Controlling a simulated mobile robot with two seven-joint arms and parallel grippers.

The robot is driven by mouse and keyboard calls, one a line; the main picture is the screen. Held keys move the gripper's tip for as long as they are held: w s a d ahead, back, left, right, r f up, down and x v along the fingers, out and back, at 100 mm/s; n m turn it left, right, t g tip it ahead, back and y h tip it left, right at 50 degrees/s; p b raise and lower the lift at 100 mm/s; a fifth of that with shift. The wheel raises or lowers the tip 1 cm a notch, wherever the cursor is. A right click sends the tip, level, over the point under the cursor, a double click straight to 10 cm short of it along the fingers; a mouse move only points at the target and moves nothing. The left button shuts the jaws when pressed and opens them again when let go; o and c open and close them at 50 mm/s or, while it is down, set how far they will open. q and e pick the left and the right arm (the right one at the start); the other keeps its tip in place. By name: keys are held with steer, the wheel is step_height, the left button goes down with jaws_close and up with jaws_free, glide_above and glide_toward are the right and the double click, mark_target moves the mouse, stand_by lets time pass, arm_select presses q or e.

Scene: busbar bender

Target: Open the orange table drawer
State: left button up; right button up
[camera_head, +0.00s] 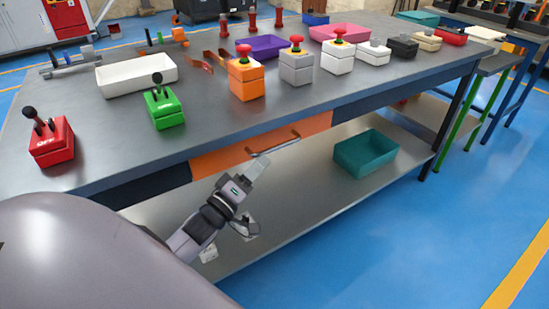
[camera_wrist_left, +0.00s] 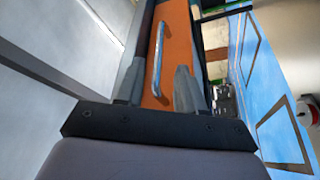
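The orange drawer (camera_head: 222,157) is in the front of the grey table, between dark blue panels, and its front looks flush with them. Its metal bar handle (camera_head: 273,146) runs along the front. My left gripper (camera_head: 260,165) is at the drawer front, close to the handle. In the left wrist view the gripper (camera_wrist_left: 157,88) is open, with one finger on each side of the handle (camera_wrist_left: 157,60). I see gaps between handle and fingers; contact at the tips cannot be told. The orange front (camera_wrist_left: 178,45) lies behind it. My right gripper is not in view.
The tabletop (camera_head: 215,130) holds a red lever box (camera_head: 52,143), a green lever box (camera_head: 163,108), a white tray (camera_head: 137,76) and several button boxes. A teal bin (camera_head: 366,155) stands on the lower shelf. Blue floor is free in front.

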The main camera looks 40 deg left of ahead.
mark_target(274, 149)
arm_select(q)
steer(key=shift+b+x, duration=0.3)
steer(key=shift+x, duration=3.1)
jaws_close()
